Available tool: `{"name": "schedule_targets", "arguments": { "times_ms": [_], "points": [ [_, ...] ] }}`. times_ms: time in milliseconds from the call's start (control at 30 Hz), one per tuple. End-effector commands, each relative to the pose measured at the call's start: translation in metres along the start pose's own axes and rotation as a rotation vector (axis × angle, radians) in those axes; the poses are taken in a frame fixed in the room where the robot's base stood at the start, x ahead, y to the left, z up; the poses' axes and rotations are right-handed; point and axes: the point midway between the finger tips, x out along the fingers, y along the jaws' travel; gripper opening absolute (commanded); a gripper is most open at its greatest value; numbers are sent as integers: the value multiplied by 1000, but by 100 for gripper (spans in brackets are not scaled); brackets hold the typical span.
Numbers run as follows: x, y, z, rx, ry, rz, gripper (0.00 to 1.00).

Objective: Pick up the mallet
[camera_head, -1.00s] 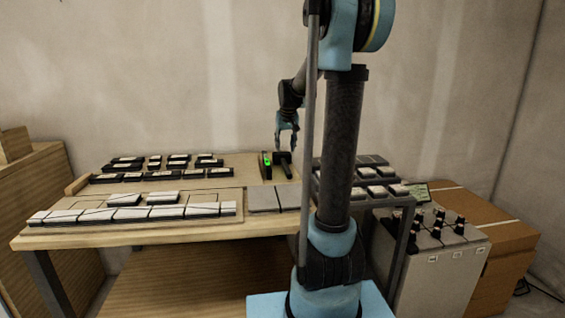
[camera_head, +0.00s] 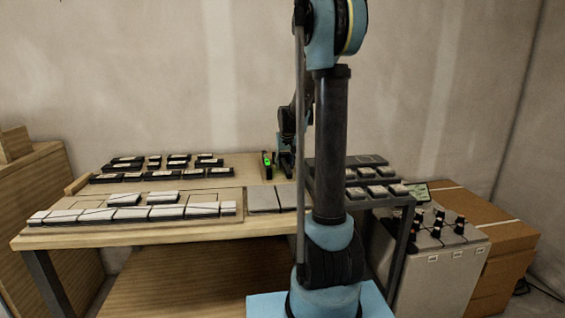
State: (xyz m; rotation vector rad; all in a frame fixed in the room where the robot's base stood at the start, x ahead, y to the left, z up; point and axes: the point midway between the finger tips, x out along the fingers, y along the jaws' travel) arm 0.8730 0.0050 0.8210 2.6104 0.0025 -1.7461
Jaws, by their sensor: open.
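The dark mallet (camera_head: 286,168) is on the wooden table, right of a small device with a green light. My gripper (camera_head: 286,148) is open and low, right at the mallet in this view. My own arm and a thin grey rod in front of it partly hide the gripper. I cannot tell whether the fingers touch the mallet or are around it.
The green-lit device (camera_head: 267,164) stands close on the left of the gripper. Dark-based tiles (camera_head: 132,177) and a row of white tiles (camera_head: 131,213) lie to the left. Two grey plates (camera_head: 264,199) lie in front. A dark tray (camera_head: 372,203) holds tiles on the right.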

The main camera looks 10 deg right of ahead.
Motion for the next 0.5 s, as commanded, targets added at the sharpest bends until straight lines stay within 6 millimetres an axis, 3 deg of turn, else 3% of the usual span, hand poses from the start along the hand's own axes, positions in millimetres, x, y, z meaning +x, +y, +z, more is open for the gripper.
{"name": "schedule_targets", "arguments": {
  "times_ms": [300,500],
  "points": [
    [4,0,0,0,0,0,42],
    [3,1,0,1,0,0,0]
  ]
}}
